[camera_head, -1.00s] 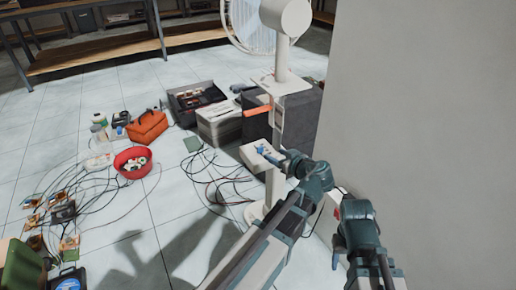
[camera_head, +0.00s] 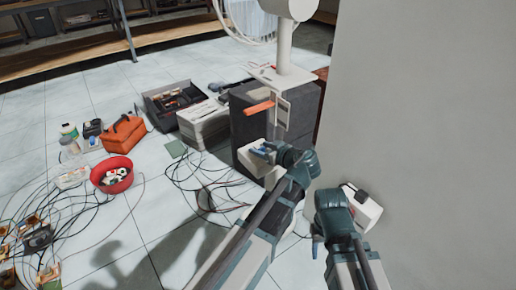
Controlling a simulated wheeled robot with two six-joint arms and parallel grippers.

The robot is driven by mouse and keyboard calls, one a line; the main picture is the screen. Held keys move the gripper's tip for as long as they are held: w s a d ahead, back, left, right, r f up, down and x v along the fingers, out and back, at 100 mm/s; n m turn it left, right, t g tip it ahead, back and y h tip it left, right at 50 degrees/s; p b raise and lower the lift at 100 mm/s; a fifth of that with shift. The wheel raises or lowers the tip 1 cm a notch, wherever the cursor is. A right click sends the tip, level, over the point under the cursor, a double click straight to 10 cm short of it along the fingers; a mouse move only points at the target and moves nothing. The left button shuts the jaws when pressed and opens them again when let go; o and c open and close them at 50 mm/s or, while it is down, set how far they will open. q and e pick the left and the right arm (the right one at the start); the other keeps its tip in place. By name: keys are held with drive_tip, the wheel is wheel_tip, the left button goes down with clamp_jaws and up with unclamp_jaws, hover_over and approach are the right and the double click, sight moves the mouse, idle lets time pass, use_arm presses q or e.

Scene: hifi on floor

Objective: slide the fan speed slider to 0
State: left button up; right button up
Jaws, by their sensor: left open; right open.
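My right gripper (camera_head: 316,244) is open and empty, lower and to the right.
A grey wall (camera_head: 430,120) closes off the right side. A red bowl (camera_head: 111,186), an orange bag (camera_head: 123,134), an open toolbox (camera_head: 174,103) and loose cables lie on the tiled floor at the left.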

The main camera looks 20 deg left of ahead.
use_arm(q)
clamp_jaws()
idle(1.3)
